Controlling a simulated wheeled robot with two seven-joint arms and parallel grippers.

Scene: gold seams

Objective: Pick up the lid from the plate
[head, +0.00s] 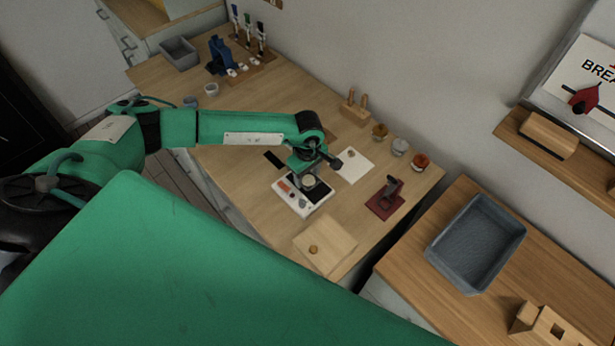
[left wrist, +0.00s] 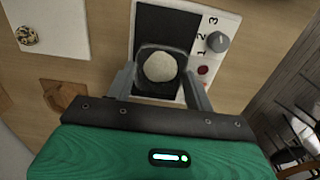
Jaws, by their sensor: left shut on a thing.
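A white hot plate unit (head: 304,197) with a black top stands on the wooden table; in the left wrist view its black plate (left wrist: 168,28) shows beside the numbers 1, 2, 3 and a grey knob. My left gripper (head: 310,177) reaches down over this plate. In the left wrist view its fingers are shut on a small dark, squarish thing with a pale round middle, apparently the lid (left wrist: 160,67). The lid is at or just above the black plate; I cannot tell whether it touches. My right gripper is not in view.
A white square sheet (head: 355,167) lies behind the plate unit. A dark red stand (head: 385,200) is to its right, and a wooden board with a knob (head: 327,245) is in front. Several small jars line the wall side. A grey tray (head: 475,243) sits on the right-hand counter.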

